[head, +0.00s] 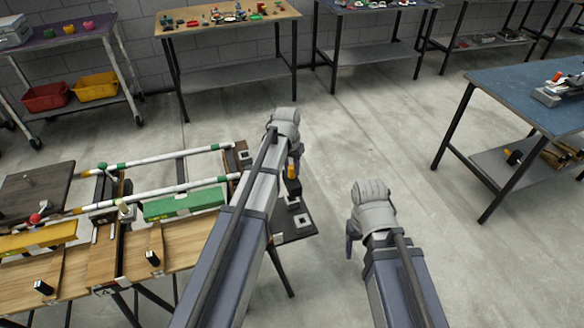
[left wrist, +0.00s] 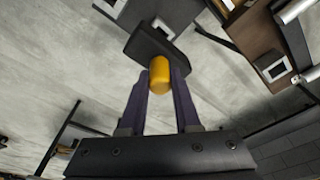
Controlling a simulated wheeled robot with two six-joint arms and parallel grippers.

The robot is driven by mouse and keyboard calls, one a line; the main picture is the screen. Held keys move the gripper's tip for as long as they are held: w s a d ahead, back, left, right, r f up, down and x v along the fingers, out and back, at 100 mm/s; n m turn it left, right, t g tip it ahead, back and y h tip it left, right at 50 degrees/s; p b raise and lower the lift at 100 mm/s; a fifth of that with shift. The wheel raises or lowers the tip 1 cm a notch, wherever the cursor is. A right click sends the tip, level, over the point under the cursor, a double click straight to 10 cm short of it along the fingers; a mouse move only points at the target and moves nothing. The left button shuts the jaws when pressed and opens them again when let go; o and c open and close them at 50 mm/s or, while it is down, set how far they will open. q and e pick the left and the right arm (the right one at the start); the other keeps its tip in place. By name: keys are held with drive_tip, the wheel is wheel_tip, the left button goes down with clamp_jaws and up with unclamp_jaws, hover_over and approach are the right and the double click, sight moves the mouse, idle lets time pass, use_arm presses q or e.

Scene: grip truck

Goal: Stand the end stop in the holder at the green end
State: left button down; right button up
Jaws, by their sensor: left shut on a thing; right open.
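My left gripper (left wrist: 160,90) is shut on the yellow grip of a dark block, which I take to be the end stop (left wrist: 155,45). In the head view the yellow grip (head: 291,172) shows beside my left wrist, held over the right end of the bench. The green block (head: 185,203) lies along the bench, left of my left arm. A brown block with a white-framed dark square (head: 245,157) stands at the bench's right end; I cannot tell whether it is the holder. My right gripper (head: 352,238) is open, out over the floor and mostly hidden by its wrist.
Two white rods (head: 170,190) run along the bench above the green block. A yellow block (head: 40,238) lies at the bench's left. A dark tray (head: 300,236) with white-framed squares adjoins the bench's right end. A blue table (head: 520,95) stands far right; open floor lies between.

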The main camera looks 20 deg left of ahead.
sight(292, 179)
use_arm(q)
drive_tip(key=shift+f+b, duration=2.8)
drive_tip(key=shift+f, duration=0.2)
drive_tip(key=c, duration=0.5)
unclamp_jaws()
drive_tip(key=shift+c, duration=0.2)
drive_tip(key=shift+r, duration=0.15)
drive_tip(key=r+p, duration=0.5)
drive_tip(key=s+r+p, duration=0.1)
drive_tip(key=r+p, duration=0.1)
drive_tip(key=p, duration=0.1)
drive_tip(key=shift+s+a+r, duration=0.1)
drive_tip(key=shift+a+r, duration=0.05)
drive_tip(key=shift+r, duration=0.15)
drive_tip(key=shift+f, duration=0.1)
